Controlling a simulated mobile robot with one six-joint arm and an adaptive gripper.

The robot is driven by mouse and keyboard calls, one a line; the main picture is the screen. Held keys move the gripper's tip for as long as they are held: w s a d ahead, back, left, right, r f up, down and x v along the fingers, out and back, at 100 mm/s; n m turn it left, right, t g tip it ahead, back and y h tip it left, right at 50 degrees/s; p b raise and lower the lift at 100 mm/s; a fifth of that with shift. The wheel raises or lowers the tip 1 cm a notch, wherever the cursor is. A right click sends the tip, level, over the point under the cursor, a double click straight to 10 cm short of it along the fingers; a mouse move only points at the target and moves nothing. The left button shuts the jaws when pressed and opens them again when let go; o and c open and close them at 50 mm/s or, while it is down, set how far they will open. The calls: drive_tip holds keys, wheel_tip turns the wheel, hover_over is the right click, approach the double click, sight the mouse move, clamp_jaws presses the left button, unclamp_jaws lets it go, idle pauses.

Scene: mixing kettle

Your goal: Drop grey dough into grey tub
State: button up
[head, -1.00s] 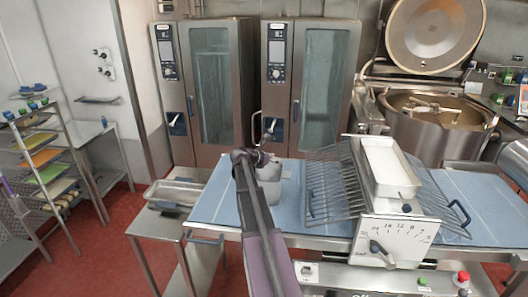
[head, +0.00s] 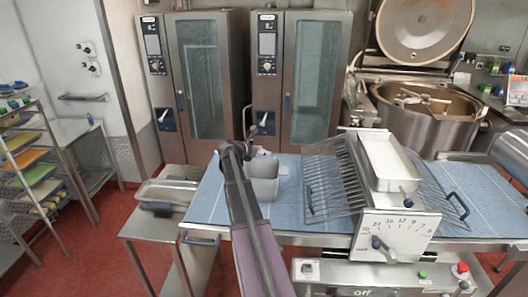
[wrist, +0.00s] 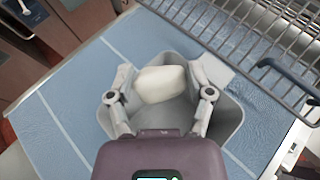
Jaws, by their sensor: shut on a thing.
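The dough (wrist: 162,84) is a pale, off-white rounded lump in the wrist view. My gripper (wrist: 167,76) is shut on it, with one finger on each side. The grey tub (wrist: 225,118) lies beneath the gripper and dough, and its open inside shows around them. The dough cannot be made out clearly in the head view. How high it is above the tub's floor is hard to tell.
A wire rack (head: 334,182) and a machine with a dial (head: 396,238) stand right of the tub on the blue worktop (head: 213,203). A metal tray (head: 167,192) is on the lower table at left. The kettle (head: 425,125) is at back right.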

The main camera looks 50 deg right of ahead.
drive_tip(key=shift+s+f+b, duration=0.1)
drive_tip(key=shift+f+b, duration=2.7)
drive_tip(key=shift+f, duration=0.1)
drive_tip(key=o, duration=1)
drive_tip(key=shift+r, duration=0.15)
